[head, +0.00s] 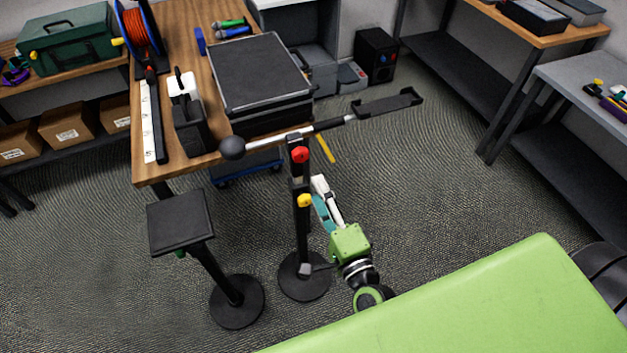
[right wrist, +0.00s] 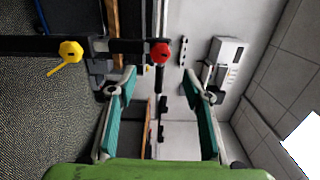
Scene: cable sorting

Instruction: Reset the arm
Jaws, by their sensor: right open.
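My right gripper (head: 324,198) has a green body and teal-padded fingers. In the head view it hangs low over the carpet, just right of a black stand (head: 301,230) with a red knob (head: 299,154) and a yellow knob (head: 304,200). In the right wrist view its two fingers (right wrist: 160,82) are spread apart with nothing between the pads. The red knob (right wrist: 160,53) and yellow knob (right wrist: 70,51) appear beyond the fingertips there. My left gripper is in neither view.
A wooden table (head: 178,169) holds a black case (head: 262,72), a power strip (head: 152,120) and a cable reel (head: 138,33). The stand's bar (head: 330,123) reaches sideways. A second stand (head: 180,222) is at the left. Carpet (head: 430,200) is open to the right.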

